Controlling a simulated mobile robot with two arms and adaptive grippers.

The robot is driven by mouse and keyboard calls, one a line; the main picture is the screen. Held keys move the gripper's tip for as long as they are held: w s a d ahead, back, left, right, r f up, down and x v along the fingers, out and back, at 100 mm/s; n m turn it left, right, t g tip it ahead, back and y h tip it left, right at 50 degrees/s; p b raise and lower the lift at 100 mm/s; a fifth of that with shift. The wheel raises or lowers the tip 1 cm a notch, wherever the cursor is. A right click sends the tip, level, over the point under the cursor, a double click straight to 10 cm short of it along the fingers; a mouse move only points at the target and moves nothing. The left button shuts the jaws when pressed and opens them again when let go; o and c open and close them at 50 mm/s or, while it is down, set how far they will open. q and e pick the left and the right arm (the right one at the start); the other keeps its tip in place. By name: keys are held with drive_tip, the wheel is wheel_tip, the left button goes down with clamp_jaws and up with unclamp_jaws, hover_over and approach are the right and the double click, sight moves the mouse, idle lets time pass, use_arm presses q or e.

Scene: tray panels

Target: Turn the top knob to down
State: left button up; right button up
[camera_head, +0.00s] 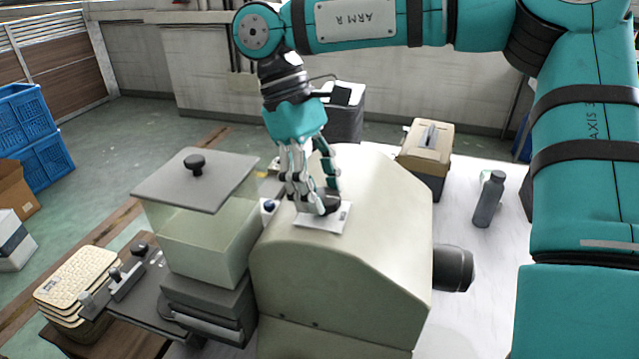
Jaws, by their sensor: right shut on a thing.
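The large cream machine housing (385,215) stands on the white table in the middle. A small white plate (322,224) lies on its sloping top. My right gripper (316,207) reaches down from above to this plate and is shut on the top knob there. The fingers hide most of the knob, so which way it points cannot be told. My left gripper is not in view.
Left of the housing is a clear bin with a grey lid (222,184) and black handle. A dark bottle (488,199) and a tan-topped toolbox (427,147) stand to the right. Stacked cream trays (75,276) are at lower left. Some white tabletop is clear.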

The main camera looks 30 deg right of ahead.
idle(0.4)
drive_tip(key=o, duration=1.2)
drive_tip(key=v, duration=0.7)
drive_tip(key=shift+w+r, duration=0.1)
drive_tip(key=shift+r, duration=0.1)
drive_tip(key=shift+a+f, duration=0.1)
